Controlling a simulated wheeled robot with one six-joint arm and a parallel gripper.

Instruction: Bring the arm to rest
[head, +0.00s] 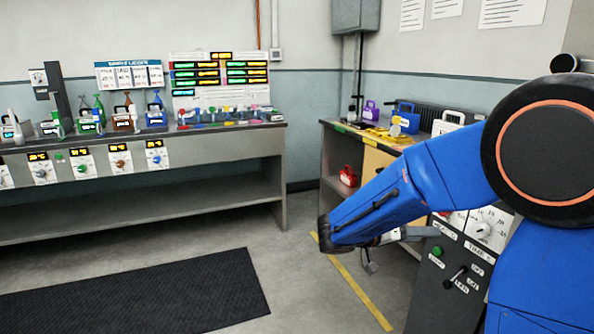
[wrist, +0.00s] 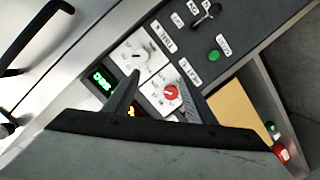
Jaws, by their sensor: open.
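My blue arm (head: 440,175) reaches across the right side of the head view, bent, with its lower end over the floor. My gripper shows in the wrist view (wrist: 160,97), its two dark fingers apart with nothing held between them. Beyond the fingers is a dark control panel (wrist: 222,75) with a red knob (wrist: 171,93), a dial, a green button (wrist: 214,56) and a lit green display (wrist: 102,81). I cannot tell how far the fingers are from the panel. In the head view the gripper is mostly hidden behind the arm.
A long grey bench (head: 150,198) with coloured modules stands along the left wall. A second bench (head: 375,160) with blue, purple and white cases is behind my arm. A dark mat (head: 135,295) lies on the floor. Open floor lies between the benches.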

